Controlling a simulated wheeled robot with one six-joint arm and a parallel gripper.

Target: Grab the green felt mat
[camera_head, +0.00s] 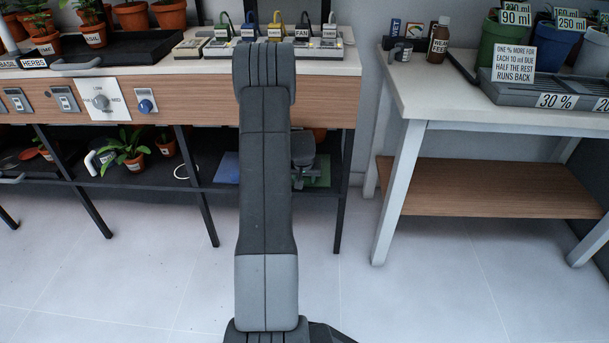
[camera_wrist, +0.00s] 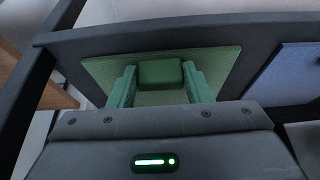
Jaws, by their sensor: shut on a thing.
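The green felt mat (camera_wrist: 222,62) lies on the dark lower shelf, with a raised green block (camera_wrist: 160,73) on it. In the head view part of the mat (camera_head: 322,172) shows under the bench, at the right end of the shelf; my arm hides the rest. My gripper (camera_wrist: 160,84) reaches over the mat, with one finger on each side of the block, and is shut on it. In the head view my gripper (camera_head: 304,176) is partly hidden behind my arm.
A blue mat (camera_wrist: 287,73) lies beside the green one; it also shows in the head view (camera_head: 228,167). The bench top (camera_head: 335,69) is above the shelf, and a black leg (camera_head: 343,190) stands close on the right. The floor in front is clear.

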